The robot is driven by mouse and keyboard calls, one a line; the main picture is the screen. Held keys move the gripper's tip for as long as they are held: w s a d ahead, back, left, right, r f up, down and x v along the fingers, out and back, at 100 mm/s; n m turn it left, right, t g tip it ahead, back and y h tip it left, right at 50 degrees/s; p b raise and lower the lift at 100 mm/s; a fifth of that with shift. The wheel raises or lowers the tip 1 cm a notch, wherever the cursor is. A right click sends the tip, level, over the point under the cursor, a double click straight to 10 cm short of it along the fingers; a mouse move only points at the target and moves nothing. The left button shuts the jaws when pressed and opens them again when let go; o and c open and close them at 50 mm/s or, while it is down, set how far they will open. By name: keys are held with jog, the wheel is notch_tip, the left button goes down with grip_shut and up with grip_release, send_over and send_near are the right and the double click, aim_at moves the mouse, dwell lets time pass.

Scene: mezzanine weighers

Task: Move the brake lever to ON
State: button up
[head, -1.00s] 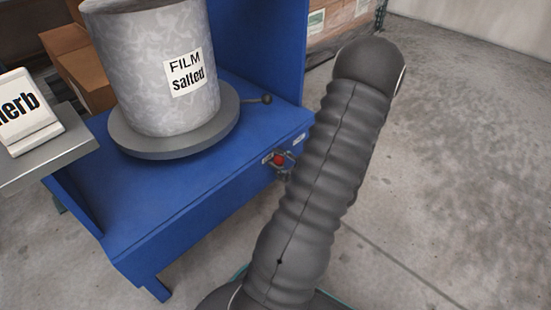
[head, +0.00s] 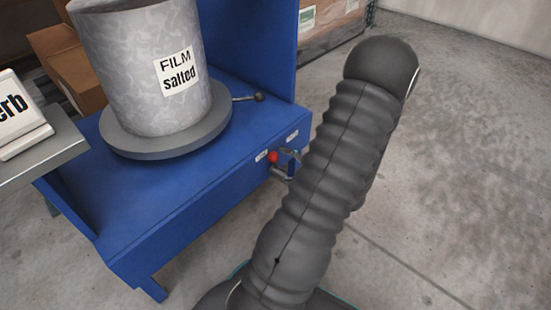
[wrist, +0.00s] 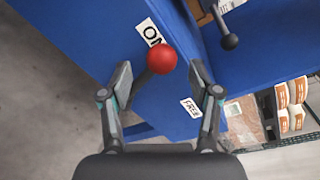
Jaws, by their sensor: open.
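The brake lever's red ball knob (head: 273,157) stands out from the front face of the blue machine, next to the left label plate. In the wrist view the knob (wrist: 162,59) overlaps the edge of the ON plate (wrist: 151,32). The FREE plate (wrist: 190,107) is farther off, to the lower right. A dark lever shaft runs down-left from the knob. My gripper (wrist: 160,66) is open, with one finger on each side of the knob's line and visible gaps to both. In the head view my gripper (head: 287,165) is just right of the knob, partly hidden by my arm.
A grey drum labelled "FILM salted" (head: 148,75) stands on a round turntable (head: 165,150) on the blue machine (head: 150,205). A separate black-knobbed lever (head: 259,97) juts out beside it. A grey shelf with a sign (head: 20,115) is at left. Open concrete floor is at right.

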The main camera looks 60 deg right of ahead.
jog(key=s+a, duration=0.1)
jog(key=s, duration=0.7)
jog(key=shift+r, duration=0.35)
jog(key=w+a+r+n+g+y+p, duration=0.2)
jog(key=w+a+r+n+g+y, duration=0.4)
jog(key=a, duration=0.5)
jog(key=w+a+r+n+g+y+p, duration=0.35)
jog(key=w+a+r+n, duration=0.45)
jog(key=a, duration=0.3)
jog(key=s+a+r+n+g+h+p, duration=0.1)
jog(key=a+r+n+h+p, duration=0.4)
jog(key=a+r+n, duration=0.7)
jog(key=a+r+h, duration=0.2)
jog(key=a+r, duration=0.2)
jog(key=r, duration=0.1)
jog(key=shift+s, duration=0.15)
